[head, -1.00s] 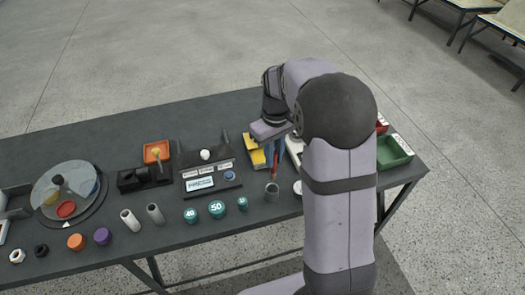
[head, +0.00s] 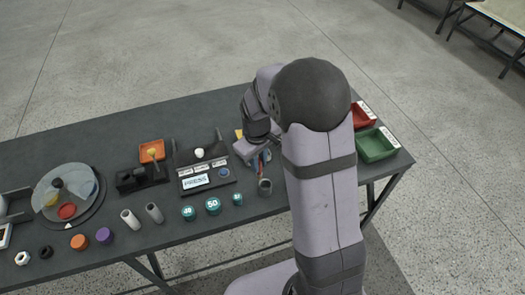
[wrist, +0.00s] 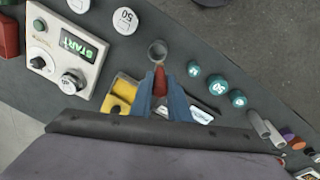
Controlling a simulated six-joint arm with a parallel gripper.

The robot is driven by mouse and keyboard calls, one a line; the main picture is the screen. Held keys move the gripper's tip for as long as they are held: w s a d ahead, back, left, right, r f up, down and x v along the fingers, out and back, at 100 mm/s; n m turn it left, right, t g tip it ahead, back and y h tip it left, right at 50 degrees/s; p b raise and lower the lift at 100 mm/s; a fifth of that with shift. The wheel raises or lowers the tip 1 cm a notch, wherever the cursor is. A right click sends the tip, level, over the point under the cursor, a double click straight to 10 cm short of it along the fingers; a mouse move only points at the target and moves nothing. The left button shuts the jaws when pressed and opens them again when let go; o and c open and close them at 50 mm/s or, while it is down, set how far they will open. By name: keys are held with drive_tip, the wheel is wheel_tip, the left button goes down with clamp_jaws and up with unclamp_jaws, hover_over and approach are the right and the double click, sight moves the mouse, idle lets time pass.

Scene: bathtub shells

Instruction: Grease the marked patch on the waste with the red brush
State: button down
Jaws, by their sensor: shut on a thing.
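My gripper (wrist: 160,82) has two blue fingers and is shut on a red thing (wrist: 160,76), seemingly the red brush, between them. In the head view my gripper (head: 262,160) is small and partly behind my arm. A grey hollow cup (head: 265,187) stands on the table just in front of it. In the wrist view the cup (wrist: 157,48) is just beyond the red tip; I cannot tell whether they touch. I cannot make out which piece is the waste, nor a marked patch.
A yellow tray (wrist: 121,90) lies beside the fingers. A control box with a START display (wrist: 77,44) and teal weights (wrist: 218,85) are nearby. Red (head: 362,116) and green (head: 376,144) bins stand at the right end. A turntable (head: 67,195) is at the left.

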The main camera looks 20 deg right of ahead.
drive_tip(key=w+d+m+t+h, duration=0.1)
drive_tip(key=w+d+t, duration=0.1)
drive_tip(key=w, duration=1.2)
drive_tip(key=shift+w+d+r+p, duration=0.3)
drive_tip(key=shift+d+r+p, duration=0.05)
drive_tip(key=shift+d+r, duration=0.05)
drive_tip(key=shift+f+b, duration=2.15)
drive_tip(key=shift+f, duration=0.85)
drive_tip(key=shift+s+f+b, duration=0.1)
drive_tip(key=shift+f+b, duration=0.4)
drive_tip(key=shift+f, duration=0.2)
